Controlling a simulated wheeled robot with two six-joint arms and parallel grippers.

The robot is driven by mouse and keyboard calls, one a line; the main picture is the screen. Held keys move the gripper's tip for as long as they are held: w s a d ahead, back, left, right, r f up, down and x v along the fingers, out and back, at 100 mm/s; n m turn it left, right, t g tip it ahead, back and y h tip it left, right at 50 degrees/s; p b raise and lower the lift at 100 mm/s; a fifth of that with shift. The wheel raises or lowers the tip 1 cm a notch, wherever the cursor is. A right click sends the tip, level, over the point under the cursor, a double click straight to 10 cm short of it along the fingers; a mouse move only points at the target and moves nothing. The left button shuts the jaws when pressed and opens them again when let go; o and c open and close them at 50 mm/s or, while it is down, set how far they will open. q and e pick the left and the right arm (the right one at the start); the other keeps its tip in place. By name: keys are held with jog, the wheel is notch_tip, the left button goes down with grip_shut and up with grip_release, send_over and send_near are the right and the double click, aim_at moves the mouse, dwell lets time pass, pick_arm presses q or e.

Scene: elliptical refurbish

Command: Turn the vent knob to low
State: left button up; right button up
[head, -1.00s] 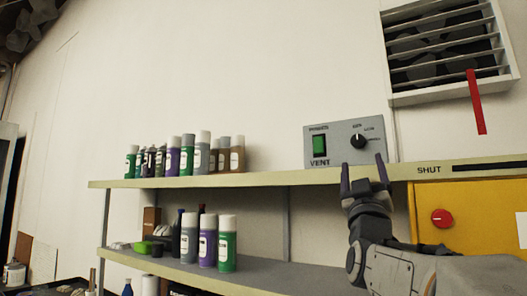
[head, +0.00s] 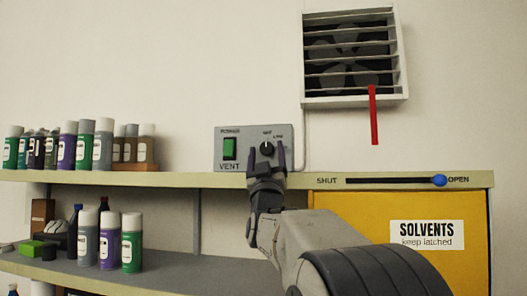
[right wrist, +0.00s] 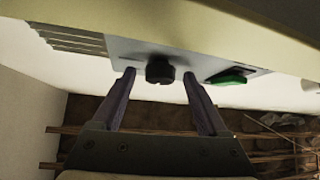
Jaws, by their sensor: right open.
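The black vent knob (head: 267,149) is on the right of the grey vent control box (head: 243,135). Its pointer seems to point up toward the top label; the small labels are hard to read. My right gripper (head: 266,153) is open in front of the box, one finger on each side of the knob. In the right wrist view the knob (right wrist: 160,70) lies between the fingertips with gaps on both sides. I cannot tell how deep the fingers reach around it. My left gripper is not in view.
The box stands on a shelf (head: 150,179) with a green power switch (head: 229,148). Spray cans (head: 68,146) stand at left. A blue slider knob (head: 439,180) sits at OPEN above a yellow solvents cabinet (head: 350,215). A louvred vent (head: 350,55) with a red lever (head: 374,115) is above.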

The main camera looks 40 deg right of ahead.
grip_shut()
jog(key=shift+w+a+f+m+g+h+b, duration=0.1)
jog(key=shift+m+g+h+b, duration=0.6)
jog(key=shift+m, duration=0.2)
jog(key=shift+f+m+g+h+b, duration=0.1)
jog(key=shift+m+g+h+b, duration=0.45)
jog(key=shift+m+h, duration=0.3)
jog(key=m+g+h+b, duration=0.1)
jog(key=m+g+h, duration=0.1)
jog(key=m, duration=0.1)
jog(key=shift+w+a+m+g, duration=0.1)
jog(key=shift+m+g, duration=0.15)
jog(key=shift+m+g+h+b, duration=0.5)
jog(key=shift+m+g, duration=0.2)
jog(key=shift+m, duration=0.4)
jog(key=m+g, duration=0.1)
jog(key=m+g+h, duration=0.1)
jog(key=m+g, duration=0.1)
jog(key=m+g+h, duration=0.1)
jog(key=m+g, duration=0.1)
jog(key=shift+w+r, duration=0.1)
jog(key=shift+r, duration=0.15)
jog(key=shift+a+r+m+g+p, duration=0.1)
jog(key=shift+m+g+p, duration=0.3)
jog(key=shift+m+g, duration=2.1)
jog(key=shift+m, duration=0.3)
